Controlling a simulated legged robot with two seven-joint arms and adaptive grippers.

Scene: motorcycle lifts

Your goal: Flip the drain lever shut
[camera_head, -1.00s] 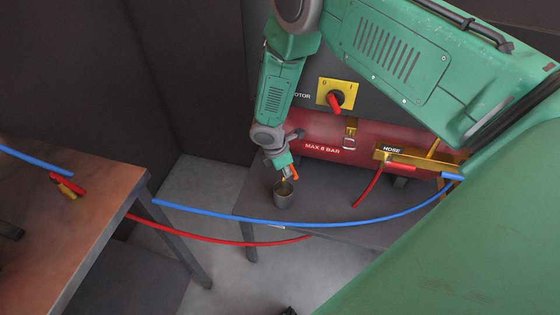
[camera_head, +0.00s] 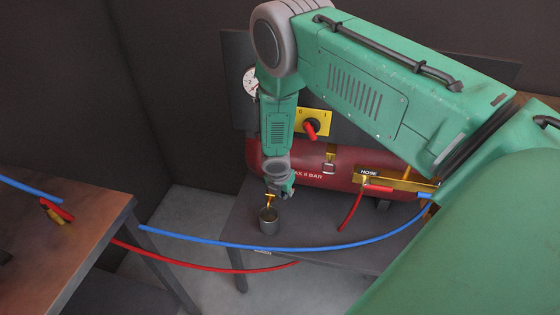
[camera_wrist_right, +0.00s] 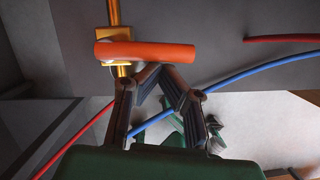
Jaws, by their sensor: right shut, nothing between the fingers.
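The drain lever (camera_wrist_right: 145,51) is an orange bar on a brass valve (camera_wrist_right: 122,70) in the right wrist view. It lies crosswise to the brass pipe. In the head view the brass valve (camera_head: 269,197) sits above a grey cup (camera_head: 269,226), and I cannot make out the lever there. My right gripper (camera_wrist_right: 158,72) is shut and empty. Its fingertips are just below the lever in the wrist view; I cannot tell whether they touch it. In the head view the right gripper (camera_head: 286,190) is beside the valve, on its right. My left gripper is not in view.
A red tank (camera_head: 325,172) stands behind, below a yellow switch plate (camera_head: 314,122) with a red knob and a gauge (camera_head: 250,82). A blue hose (camera_head: 250,245) and a red hose (camera_head: 200,266) sag across the front. A wooden-topped table (camera_head: 65,225) stands at left.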

